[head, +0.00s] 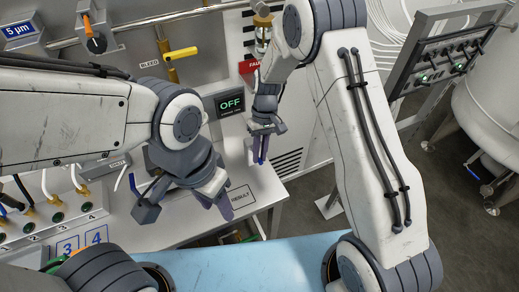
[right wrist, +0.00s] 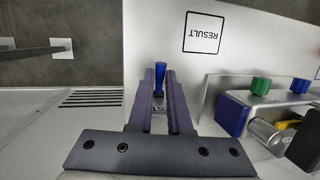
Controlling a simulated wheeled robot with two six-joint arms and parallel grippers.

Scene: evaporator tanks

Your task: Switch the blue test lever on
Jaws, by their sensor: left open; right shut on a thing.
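The blue test lever (right wrist: 160,70) shows in the right wrist view, standing between the two purple fingers of my right gripper (right wrist: 160,90). The fingers are shut on it. Part of a label shows at its base between the fingers. In the head view my right gripper (head: 260,150) points down beside the grey bench panel, and the lever is hard to make out there. My left gripper (head: 222,205) is open and empty, above the bench near the RESULT label. A dark display (head: 230,103) behind the grippers reads OFF in green.
The RESULT label (right wrist: 202,33) lies beside the lever. A yellow handle (head: 180,54) is on the back wall. Numbered ports (head: 58,217) line the left.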

